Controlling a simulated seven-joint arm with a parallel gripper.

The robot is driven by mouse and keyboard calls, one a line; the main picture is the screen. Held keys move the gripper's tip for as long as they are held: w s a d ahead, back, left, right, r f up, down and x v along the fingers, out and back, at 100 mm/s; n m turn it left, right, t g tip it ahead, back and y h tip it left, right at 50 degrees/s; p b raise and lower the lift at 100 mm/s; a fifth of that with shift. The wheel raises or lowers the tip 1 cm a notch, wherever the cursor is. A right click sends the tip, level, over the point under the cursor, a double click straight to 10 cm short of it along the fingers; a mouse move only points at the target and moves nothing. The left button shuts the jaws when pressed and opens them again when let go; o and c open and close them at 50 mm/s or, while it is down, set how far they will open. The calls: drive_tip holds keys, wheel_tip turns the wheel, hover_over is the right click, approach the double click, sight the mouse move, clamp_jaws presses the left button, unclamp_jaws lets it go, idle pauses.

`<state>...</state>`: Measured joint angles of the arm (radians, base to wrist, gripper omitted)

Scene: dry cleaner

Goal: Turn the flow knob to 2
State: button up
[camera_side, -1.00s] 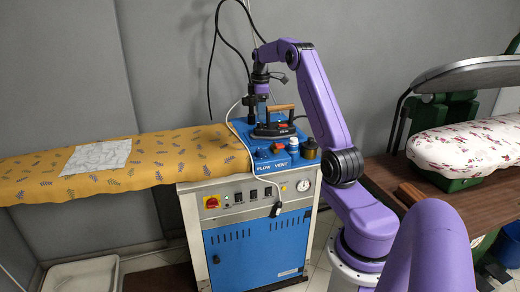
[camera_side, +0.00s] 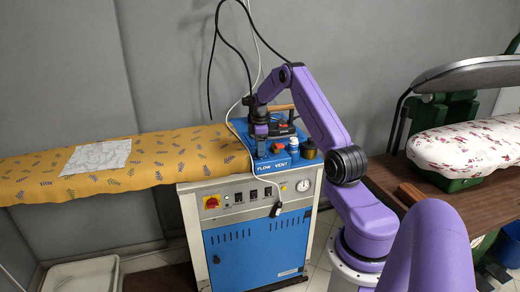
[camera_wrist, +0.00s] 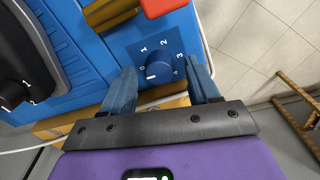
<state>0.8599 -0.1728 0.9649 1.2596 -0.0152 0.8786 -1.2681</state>
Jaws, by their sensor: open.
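The blue flow knob (camera_wrist: 163,62) shows in the wrist view on the blue panel, with 0, 1, 2 and 3 printed around it. Its white mark is at the lower left, nearest the 0. My gripper (camera_wrist: 160,70) is open, with one finger to each side of the knob in that view. I cannot tell whether the fingers touch it. In the side view my gripper (camera_side: 261,147) is low over the blue top of the steam unit, above the FLOW label, and mostly hides the knob.
A red control (camera_wrist: 163,6) is close beside the knob. The iron (camera_side: 280,127) stands behind my gripper. A white-and-blue bottle (camera_side: 293,146) and a brass-coloured container (camera_side: 309,149) stand to the right. The patterned ironing board (camera_side: 130,165) extends left.

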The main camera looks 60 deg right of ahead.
drive_tip(key=shift+f, duration=0.55)
drive_tip(key=c, duration=1)
drive_tip(key=shift+c, duration=0.2)
